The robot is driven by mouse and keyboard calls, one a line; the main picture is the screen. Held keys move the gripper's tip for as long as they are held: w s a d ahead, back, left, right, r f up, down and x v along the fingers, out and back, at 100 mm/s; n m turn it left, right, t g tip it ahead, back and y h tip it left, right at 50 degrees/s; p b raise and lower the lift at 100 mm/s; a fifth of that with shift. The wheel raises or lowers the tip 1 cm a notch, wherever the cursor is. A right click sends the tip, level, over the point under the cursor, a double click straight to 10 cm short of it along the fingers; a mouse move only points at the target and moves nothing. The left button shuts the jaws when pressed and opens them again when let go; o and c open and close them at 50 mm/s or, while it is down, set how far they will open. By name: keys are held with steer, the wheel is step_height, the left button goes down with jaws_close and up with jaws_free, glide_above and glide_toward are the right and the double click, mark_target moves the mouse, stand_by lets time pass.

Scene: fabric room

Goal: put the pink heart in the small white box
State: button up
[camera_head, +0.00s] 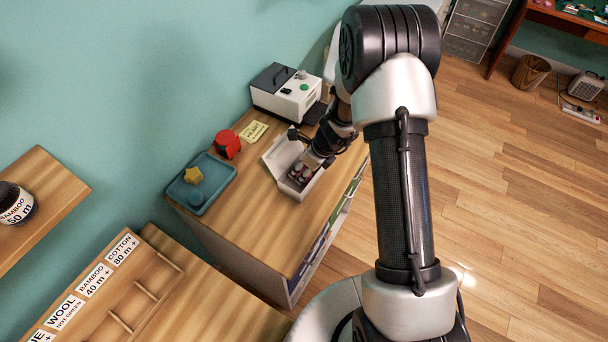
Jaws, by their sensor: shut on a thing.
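The small white box (313,187) stands on the wooden table near its right edge, with its lid (282,149) open to the left and back. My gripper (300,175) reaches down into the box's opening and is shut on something. Small pinkish-red patches show at the fingertips, which fits the pink heart, but its outline is mostly hidden by the fingers. I cannot tell whether it touches the box floor.
A teal tray (226,181) holds a yellow star (193,175) and a blue round piece (196,197). A red object (227,145), a yellow note (254,132) and a white-and-black machine (289,96) stand behind. The table's front left is clear.

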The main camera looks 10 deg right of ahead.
steer(key=shift+f, duration=1)
steer(key=shift+f+b, duration=0.15)
steer(key=shift+b, duration=0.2)
steer(key=o, duration=0.8)
